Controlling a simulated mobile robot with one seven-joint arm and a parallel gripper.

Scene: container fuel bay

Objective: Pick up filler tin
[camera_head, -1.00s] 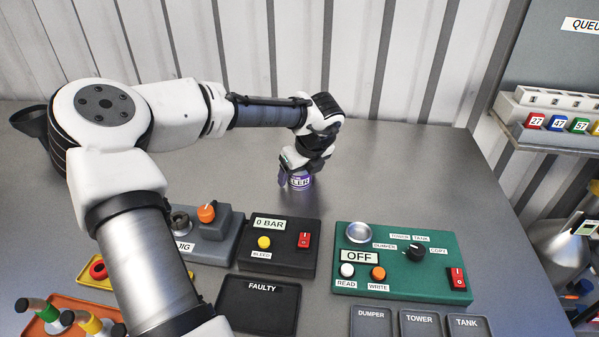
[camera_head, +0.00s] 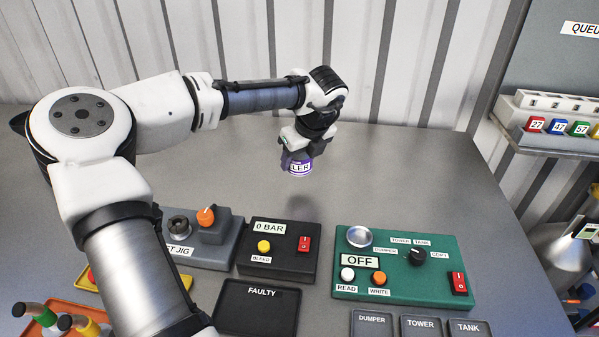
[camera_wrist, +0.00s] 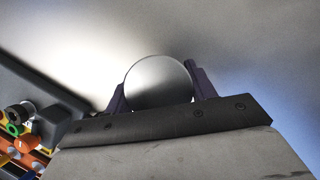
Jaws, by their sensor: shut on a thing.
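In the wrist view the tin's round metal top (camera_wrist: 158,82) sits between the two dark fingers of my gripper (camera_wrist: 160,92). The tin's lower part is out of sight there.
In front stand a grey jig (camera_head: 215,243), a black box marked "0 BAR" (camera_head: 280,262) and a green panel (camera_head: 400,293). A black "FAULTY" tray (camera_head: 257,310) lies nearer. A shelf with numbered coloured tags (camera_head: 560,142) is at right. The bench (camera_head: 400,170) behind the panels is clear.

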